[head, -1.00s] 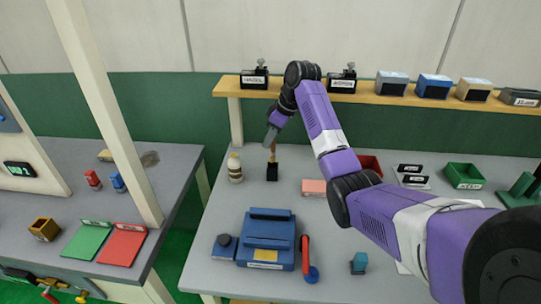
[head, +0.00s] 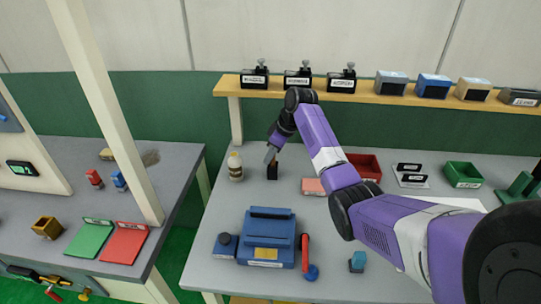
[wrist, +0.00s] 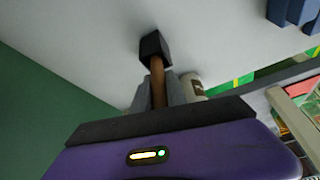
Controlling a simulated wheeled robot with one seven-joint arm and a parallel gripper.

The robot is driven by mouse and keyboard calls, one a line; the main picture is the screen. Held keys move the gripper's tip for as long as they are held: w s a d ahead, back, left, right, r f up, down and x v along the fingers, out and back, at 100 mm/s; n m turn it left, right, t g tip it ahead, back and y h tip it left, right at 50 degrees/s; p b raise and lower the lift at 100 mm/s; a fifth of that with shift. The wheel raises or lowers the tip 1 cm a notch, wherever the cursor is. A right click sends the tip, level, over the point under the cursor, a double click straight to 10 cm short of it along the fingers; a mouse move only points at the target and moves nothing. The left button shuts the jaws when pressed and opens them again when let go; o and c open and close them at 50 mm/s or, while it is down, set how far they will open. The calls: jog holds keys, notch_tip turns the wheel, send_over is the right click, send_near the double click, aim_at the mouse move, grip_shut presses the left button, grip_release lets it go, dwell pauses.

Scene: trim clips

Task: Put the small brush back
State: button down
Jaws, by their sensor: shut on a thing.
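The small brush (wrist: 158,84) shows as a brown wooden handle between the fingers of my gripper (wrist: 158,95) in the wrist view. My gripper is shut on it. In the head view my gripper (head: 270,155) points down, just above a small black block-like holder (head: 272,172) standing on the grey bench. The holder also shows in the wrist view (wrist: 154,46), at the far end of the handle. The handle meets the holder; how deep it sits inside is hidden. The bristles are not visible.
A cream bottle (head: 235,167) stands close to the left of the holder. A pink block (head: 313,187) lies to its right, and a blue machine (head: 267,238) stands in front. The shelf (head: 380,98) with several boxes runs behind. Bench around the holder's front is clear.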

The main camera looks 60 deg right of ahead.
jog(key=c, duration=1.3)
grip_release()
jog(key=shift+c, duration=0.2)
jog(key=b+v, duration=0.2)
jog(key=v, duration=1)
jog(key=shift+r, duration=0.1)
